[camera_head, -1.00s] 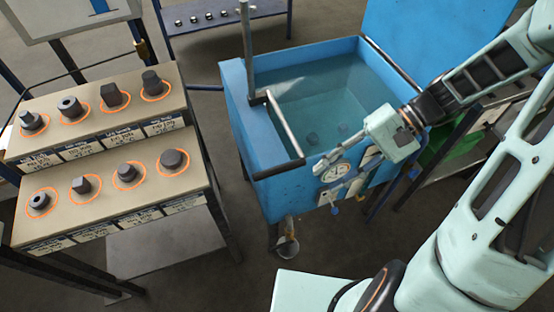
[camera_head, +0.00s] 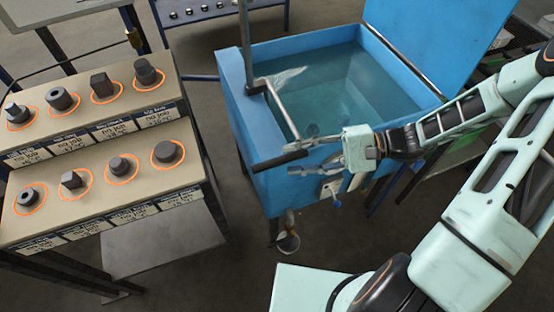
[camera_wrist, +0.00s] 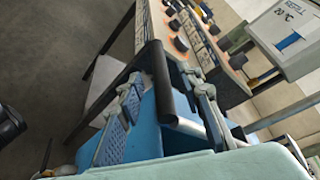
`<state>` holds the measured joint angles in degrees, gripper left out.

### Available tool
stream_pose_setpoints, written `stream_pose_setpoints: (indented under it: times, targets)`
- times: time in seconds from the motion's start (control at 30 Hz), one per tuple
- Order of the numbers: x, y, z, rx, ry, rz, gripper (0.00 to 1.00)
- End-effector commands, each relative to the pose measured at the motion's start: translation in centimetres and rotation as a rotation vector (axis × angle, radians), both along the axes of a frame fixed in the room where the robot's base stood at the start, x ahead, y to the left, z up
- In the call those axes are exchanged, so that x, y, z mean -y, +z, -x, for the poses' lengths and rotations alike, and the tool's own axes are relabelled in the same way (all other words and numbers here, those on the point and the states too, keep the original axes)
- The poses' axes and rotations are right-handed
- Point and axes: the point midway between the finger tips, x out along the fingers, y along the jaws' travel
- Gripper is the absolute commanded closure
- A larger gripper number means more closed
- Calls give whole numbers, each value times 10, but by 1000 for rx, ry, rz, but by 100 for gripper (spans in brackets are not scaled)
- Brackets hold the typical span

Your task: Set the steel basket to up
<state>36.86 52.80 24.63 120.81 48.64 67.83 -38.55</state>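The blue quench tank (camera_head: 235,115) holds clear water in the head view. I cannot clearly make out the steel basket in the water. A grey lever rod (camera_head: 283,110) runs from the post on the tank's left wall to a black handle (camera_head: 280,162) at the front left corner. My gripper (camera_head: 292,158) is open at the right end of this handle, its fingers pointing left. In the wrist view, the black handle (camera_wrist: 160,85) lies between the spread fingers of my gripper (camera_wrist: 163,80). I cannot tell whether either finger touches it.
A stepped stand (camera_head: 90,130) with several dark metal pieces in orange rings is left of the tank. The tank's blue lid (camera_head: 435,35) stands open behind. A white sign (camera_wrist: 288,38) shows in the wrist view. Dark floor lies bare between stand and tank.

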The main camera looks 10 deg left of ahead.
Motion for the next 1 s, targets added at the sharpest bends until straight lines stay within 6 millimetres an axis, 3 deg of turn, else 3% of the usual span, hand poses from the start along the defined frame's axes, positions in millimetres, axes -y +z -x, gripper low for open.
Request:
stream_pose_setpoints:
  times: [0.1, 0.3, 0.67, 1.0]
  targets:
    - [-21, -4, 6, -3, 3, -1, 67]
    - [-43, -9, 10, -1, 1, 0, 67]
    - [-47, -11, 11, 0, 0, 1, 67]
    - [-47, -11, 10, 0, 0, 1, 100]
